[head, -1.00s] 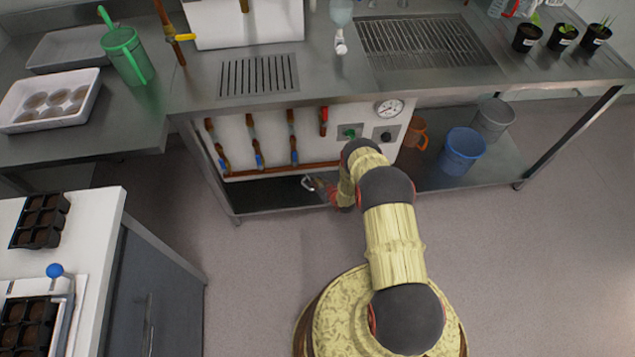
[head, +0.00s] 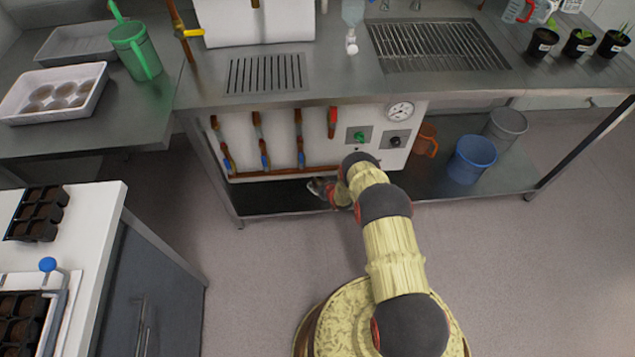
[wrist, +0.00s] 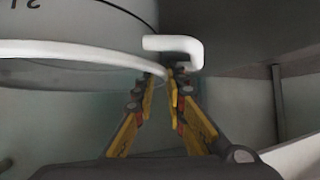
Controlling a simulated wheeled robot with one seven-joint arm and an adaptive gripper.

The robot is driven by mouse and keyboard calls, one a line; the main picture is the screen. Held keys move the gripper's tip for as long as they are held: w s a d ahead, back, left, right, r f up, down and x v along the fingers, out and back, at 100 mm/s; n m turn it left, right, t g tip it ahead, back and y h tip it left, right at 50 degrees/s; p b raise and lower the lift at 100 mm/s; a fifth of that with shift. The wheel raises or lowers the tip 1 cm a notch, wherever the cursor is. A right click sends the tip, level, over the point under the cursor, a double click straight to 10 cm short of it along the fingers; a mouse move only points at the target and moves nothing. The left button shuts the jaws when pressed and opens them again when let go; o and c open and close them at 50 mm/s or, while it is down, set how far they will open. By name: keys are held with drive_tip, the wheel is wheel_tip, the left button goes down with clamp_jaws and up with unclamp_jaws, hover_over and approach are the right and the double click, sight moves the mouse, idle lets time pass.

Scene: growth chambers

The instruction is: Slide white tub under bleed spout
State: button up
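The white tub (wrist: 70,62) fills the upper left of the wrist view, with its pale rim and a dark marking on its side. A white bent bar (wrist: 178,44) stands beside it; I cannot tell whether it is the tub's handle. My gripper (wrist: 165,85) has its yellow and black fingers narrowed toward each other at the rim's end, just below this bar. Whether they grip anything is unclear. In the head view my gripper (head: 318,187) is low under the bench, at the pipe panel's bottom edge. The tub is not distinguishable there, and I cannot identify the bleed spout.
The pipe panel (head: 285,140) with valves and a gauge (head: 400,110) hangs above the dark lower shelf (head: 265,200). An orange jug (head: 427,140), a blue bucket (head: 472,160) and a grey bucket (head: 505,128) stand right of my arm. The floor in front is clear.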

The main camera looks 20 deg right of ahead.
clamp_jaws()
drive_tip(key=shift+s, duration=0.1)
idle(0.5)
